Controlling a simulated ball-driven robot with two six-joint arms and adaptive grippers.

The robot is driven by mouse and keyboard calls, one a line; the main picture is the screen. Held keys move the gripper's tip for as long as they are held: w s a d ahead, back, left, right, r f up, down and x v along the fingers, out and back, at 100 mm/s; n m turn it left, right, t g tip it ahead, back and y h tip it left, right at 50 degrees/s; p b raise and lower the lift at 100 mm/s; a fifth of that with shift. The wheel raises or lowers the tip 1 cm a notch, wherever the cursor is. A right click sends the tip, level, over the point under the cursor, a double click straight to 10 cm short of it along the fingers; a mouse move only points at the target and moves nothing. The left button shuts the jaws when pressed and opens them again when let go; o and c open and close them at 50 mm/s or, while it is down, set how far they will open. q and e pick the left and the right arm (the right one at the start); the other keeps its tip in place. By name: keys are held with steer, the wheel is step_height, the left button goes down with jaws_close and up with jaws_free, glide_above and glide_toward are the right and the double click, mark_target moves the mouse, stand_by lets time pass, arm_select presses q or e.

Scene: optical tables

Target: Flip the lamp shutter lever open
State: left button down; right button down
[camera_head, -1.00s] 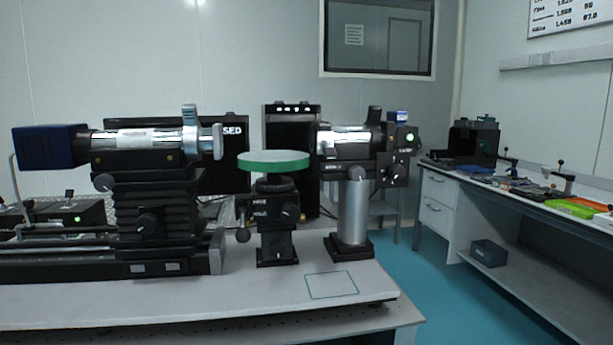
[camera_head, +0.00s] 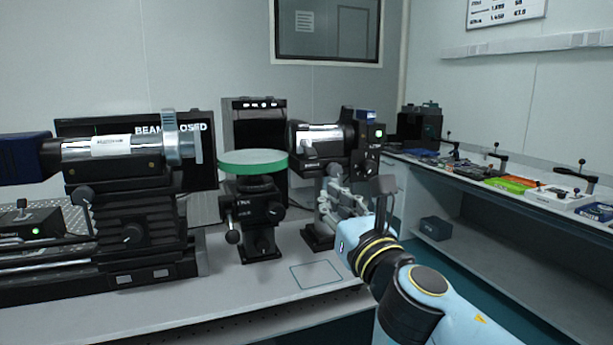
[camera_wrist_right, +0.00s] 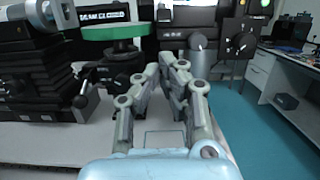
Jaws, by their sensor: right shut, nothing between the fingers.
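The lamp unit (camera_head: 366,152), black with a lit green light and a blue block on top, stands at the right end of the optical bench, joined to a silver tube (camera_head: 320,134). Dark knobs sit on its face, but I cannot make out for certain which part is the shutter lever. My right gripper (camera_head: 332,180) is in front of the unit's post, below the tube, and hides part of the post. In the right wrist view the gripper (camera_wrist_right: 174,70) is shut and empty, pointing toward the post. My left gripper is not in view.
A green-rimmed round stage (camera_head: 253,163) stands left of my gripper. A second black assembly (camera_head: 125,225) fills the bench's left. A screen (camera_head: 185,128) behind reads BEAM CLOSED. An outlined square (camera_head: 316,274) marks clear bench top. A side bench (camera_head: 510,185) with tools is at right.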

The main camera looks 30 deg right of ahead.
mark_target(310, 153)
steer(key=shift+w+d, duration=0.1)
steer(key=p+x, duration=0.1)
steer(key=x, duration=0.8)
steer(key=shift+w+d+p, duration=0.1)
steer(key=shift+w+p, duration=0.3)
